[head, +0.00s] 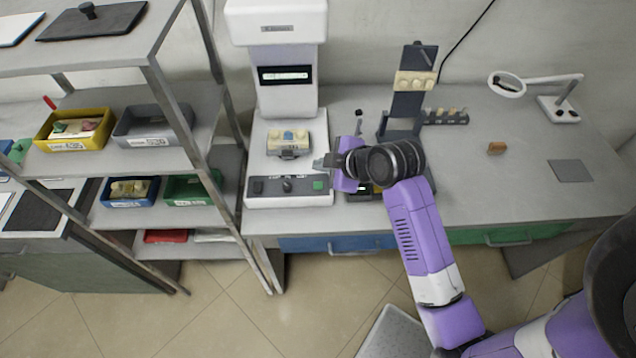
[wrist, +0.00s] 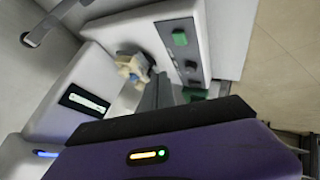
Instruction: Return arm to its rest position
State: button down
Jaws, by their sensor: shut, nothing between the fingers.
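My purple and black arm reaches over the workbench (head: 470,200) in the head view. My gripper (head: 320,163) is shut and empty, pointing left over the right edge of the white machine (head: 288,110). A beige block piece with a blue spot (head: 288,138) sits in a small grey holder on the machine's bed, beyond the fingertips and apart from them in the head view. The piece also shows in the wrist view (wrist: 130,66), past the grey fingers (wrist: 158,95).
A metal shelf rack (head: 165,100) with coloured bins stands left of the machine. A dark upright stand (head: 408,100) with a beige piece is behind my arm. A magnifier lamp (head: 508,85), small brown block (head: 496,148) and grey pad (head: 570,171) are at right, with bare bench between.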

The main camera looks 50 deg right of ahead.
dwell(0.4)
jog(key=w+d+r+m+t+h, duration=0.2)
jog(key=d+r+m+t+h, duration=0.1)
jog(key=r+m, duration=0.25)
jog(key=s+a+r+m+t+h, duration=0.1)
jog(key=s+a+r+m+t, duration=0.1)
jog(key=s+a, duration=0.2)
jog(key=s+a+f+y+b, duration=0.1)
jog(key=s+a+y+b, duration=0.2)
jog(key=s+a, duration=1.6)
jog(key=s+y, duration=0.2)
jog(key=s, duration=0.1)
jog(key=shift+a+f+n+t+y+b, duration=0.2)
jog(key=shift+a+n+t+y+b, duration=0.1)
jog(key=shift+n+t+b, duration=0.1)
